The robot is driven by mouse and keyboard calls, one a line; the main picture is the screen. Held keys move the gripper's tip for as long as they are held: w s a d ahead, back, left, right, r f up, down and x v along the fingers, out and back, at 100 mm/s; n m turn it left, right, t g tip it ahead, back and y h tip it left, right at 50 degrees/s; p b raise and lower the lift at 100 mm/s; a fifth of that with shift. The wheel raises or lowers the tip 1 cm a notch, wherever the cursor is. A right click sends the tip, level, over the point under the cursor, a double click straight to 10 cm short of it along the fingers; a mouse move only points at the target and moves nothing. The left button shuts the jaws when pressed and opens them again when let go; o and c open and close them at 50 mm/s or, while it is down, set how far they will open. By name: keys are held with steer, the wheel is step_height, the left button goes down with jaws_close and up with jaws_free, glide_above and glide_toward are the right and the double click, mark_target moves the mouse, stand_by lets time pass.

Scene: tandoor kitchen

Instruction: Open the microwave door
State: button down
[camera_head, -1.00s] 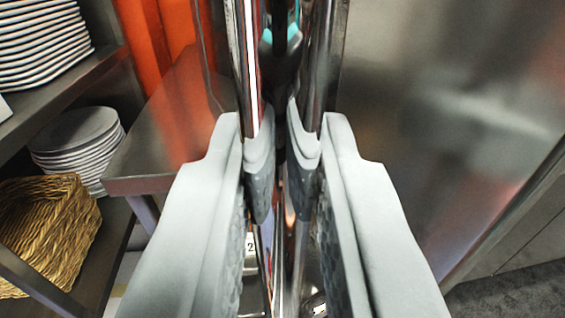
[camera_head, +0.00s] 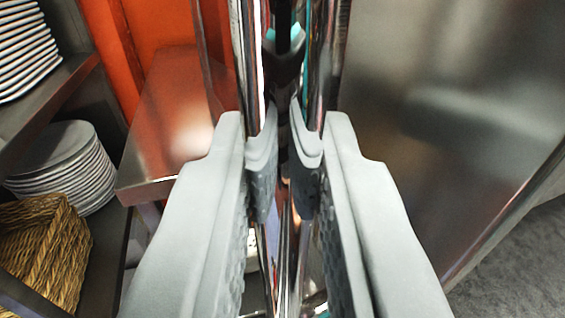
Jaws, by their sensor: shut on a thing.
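My gripper (camera_head: 284,165) is in the middle of the view, its two pale grey fingers on either side of a shiny chrome upright bar (camera_head: 322,60). The fingers are closed on this bar, which looks like the microwave door handle. The bar mirrors dark and teal shapes, so its exact contact with the fingertips is hard to see. A broad brushed-metal panel (camera_head: 450,110) fills the right side and appears to be the microwave door. The microwave's inside is not visible.
On the left, a shelf holds stacked white plates (camera_head: 65,165) and a wicker basket (camera_head: 40,250). A metal counter (camera_head: 175,120) stands in front of an orange wall (camera_head: 165,25). Grey floor (camera_head: 520,270) shows at the lower right.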

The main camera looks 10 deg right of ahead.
steer(key=shift+r, duration=0.1)
steer(key=c, duration=1.5)
jaws_free()
steer(key=shift+w, duration=0.1)
steer(key=shift+o, duration=0.2)
steer(key=s+a, duration=0.2)
steer(key=s, duration=1.5)
steer(key=shift+s, duration=0.15)
